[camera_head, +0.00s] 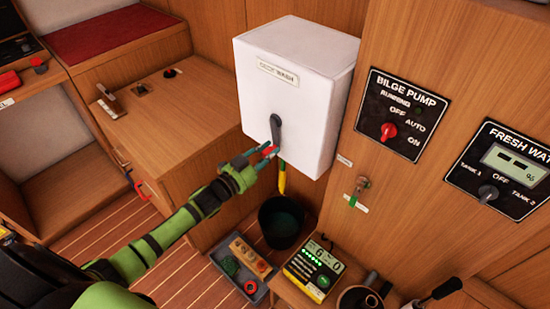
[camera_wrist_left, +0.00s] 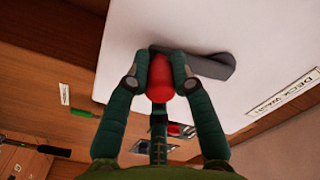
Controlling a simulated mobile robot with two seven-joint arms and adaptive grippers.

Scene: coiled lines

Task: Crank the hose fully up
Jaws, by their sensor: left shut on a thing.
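The white hose reel box (camera_head: 295,90) hangs on the wooden wall and carries a "DECK WASH" label. A dark crank arm (camera_head: 275,130) sits on its front and points down in the head view. Its red knob (camera_wrist_left: 159,78) shows between my fingers in the left wrist view. My left gripper (camera_head: 262,156) is shut on the knob. A yellow hose end (camera_head: 282,178) hangs below the box, above a dark bucket (camera_head: 281,222). The rest of the hose is hidden inside the box. My right gripper is not in view.
A grey tray (camera_head: 240,268) with small parts stands on the floor beside the bucket. A yellow device with a display (camera_head: 314,268) lies on a low wooden surface. Bilge pump (camera_head: 401,108) and fresh water (camera_head: 502,170) panels are on the right wall. A wooden cabinet (camera_head: 165,110) stands left.

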